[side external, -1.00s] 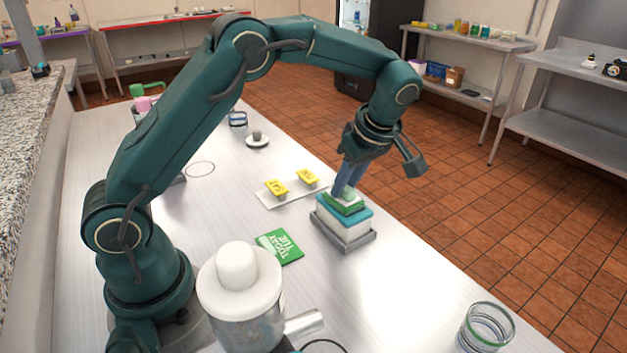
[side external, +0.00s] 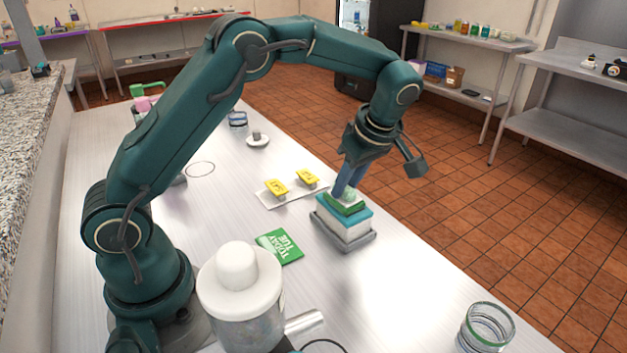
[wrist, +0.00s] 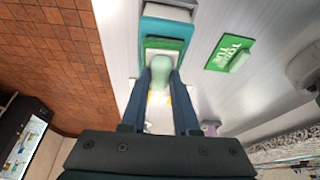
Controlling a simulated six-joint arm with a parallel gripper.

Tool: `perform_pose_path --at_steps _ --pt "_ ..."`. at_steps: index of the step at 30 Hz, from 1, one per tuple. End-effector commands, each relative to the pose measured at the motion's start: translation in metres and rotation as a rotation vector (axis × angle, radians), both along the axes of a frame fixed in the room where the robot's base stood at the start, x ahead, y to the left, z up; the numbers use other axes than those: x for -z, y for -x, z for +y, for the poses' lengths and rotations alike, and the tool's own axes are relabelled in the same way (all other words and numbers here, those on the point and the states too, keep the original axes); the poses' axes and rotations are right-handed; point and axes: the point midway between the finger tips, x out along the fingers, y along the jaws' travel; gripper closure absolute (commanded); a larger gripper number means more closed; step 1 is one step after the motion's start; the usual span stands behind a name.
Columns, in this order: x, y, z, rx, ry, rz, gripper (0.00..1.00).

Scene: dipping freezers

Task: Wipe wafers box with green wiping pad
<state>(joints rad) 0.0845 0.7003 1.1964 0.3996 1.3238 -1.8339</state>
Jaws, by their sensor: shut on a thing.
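The wafers box appears to be the white box with a teal top (side external: 343,228), standing in a shallow grey tray (side external: 371,240) near the table's right edge. The green wiping pad (side external: 336,206) with a pale green grip lies flat against the box's top. My gripper (side external: 347,191) points down and is shut on the pad's grip. In the wrist view the two blue fingers hold the pale grip (wrist: 161,68), with the green pad (wrist: 165,44) over the teal top (wrist: 168,28). The pad hides part of the top.
A white-lidded jar (side external: 240,300) and a glass jar (side external: 486,330) stand in front.

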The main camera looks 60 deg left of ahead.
Motion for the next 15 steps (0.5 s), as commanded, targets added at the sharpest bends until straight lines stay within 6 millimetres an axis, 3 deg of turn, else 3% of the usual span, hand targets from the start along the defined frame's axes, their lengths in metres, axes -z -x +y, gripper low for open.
perform_pose_path --at_steps 15 --pt "-0.001 0.001 0.030 -0.003 -0.004 0.005 1.00"
